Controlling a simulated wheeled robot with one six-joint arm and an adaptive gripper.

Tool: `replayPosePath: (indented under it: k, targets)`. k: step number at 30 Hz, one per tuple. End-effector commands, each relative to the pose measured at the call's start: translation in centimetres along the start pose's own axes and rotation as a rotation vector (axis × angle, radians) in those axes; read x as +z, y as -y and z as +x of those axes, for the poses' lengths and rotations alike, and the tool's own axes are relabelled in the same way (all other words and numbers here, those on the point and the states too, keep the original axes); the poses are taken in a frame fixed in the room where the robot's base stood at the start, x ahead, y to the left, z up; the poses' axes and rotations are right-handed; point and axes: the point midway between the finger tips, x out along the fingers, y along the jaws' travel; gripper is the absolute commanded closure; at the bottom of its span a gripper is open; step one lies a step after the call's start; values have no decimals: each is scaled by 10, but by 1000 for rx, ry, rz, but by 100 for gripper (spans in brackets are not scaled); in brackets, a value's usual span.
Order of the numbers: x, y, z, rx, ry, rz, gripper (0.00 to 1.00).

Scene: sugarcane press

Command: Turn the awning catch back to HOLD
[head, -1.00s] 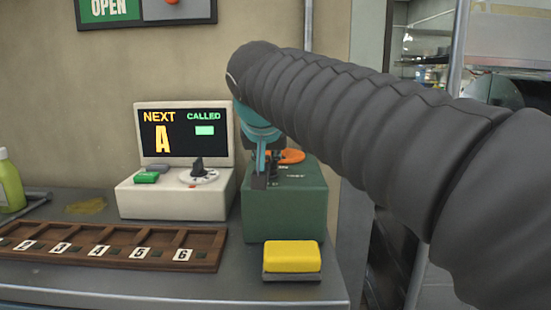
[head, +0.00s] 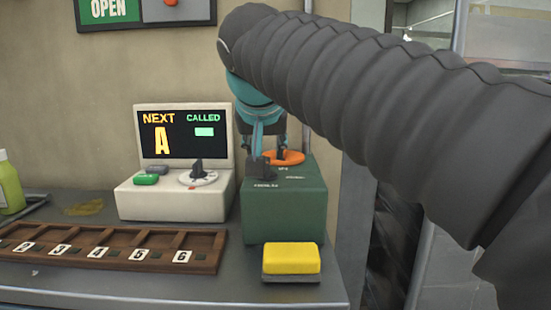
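A green box (head: 285,218) stands on the counter, right of the white console. An orange ring-shaped part (head: 288,157) sits on its top, with small white lettering near it that is too small to read. This looks like the awning catch, but which way it is turned I cannot tell. My gripper (head: 268,158) points down over the top of the box, its dark fingertips just in front of and beside the orange part. My gripper covers part of the catch. Whether the fingers touch it or hold anything is not clear.
The white console (head: 172,200) has a screen, buttons and a black knob (head: 197,172). A yellow block (head: 292,257) sits in front of the green box. A brown numbered tray (head: 110,262) lies at left. A green bottle (head: 10,185) stands at the far left edge.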

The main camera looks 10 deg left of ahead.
Motion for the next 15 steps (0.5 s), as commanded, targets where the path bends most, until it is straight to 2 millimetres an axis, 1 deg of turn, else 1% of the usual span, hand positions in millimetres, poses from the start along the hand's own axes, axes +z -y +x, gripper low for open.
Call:
replayPosePath:
  k: [1, 6, 10, 15]
  targets:
    - [-1, 0, -12, -3, -4, 0, 61]
    - [0, 0, -42, -2, -1, 0, 61]
    - [0, 1, -58, -1, 0, 0, 61]
    - [0, 0, -68, 0, 1, 0, 61]
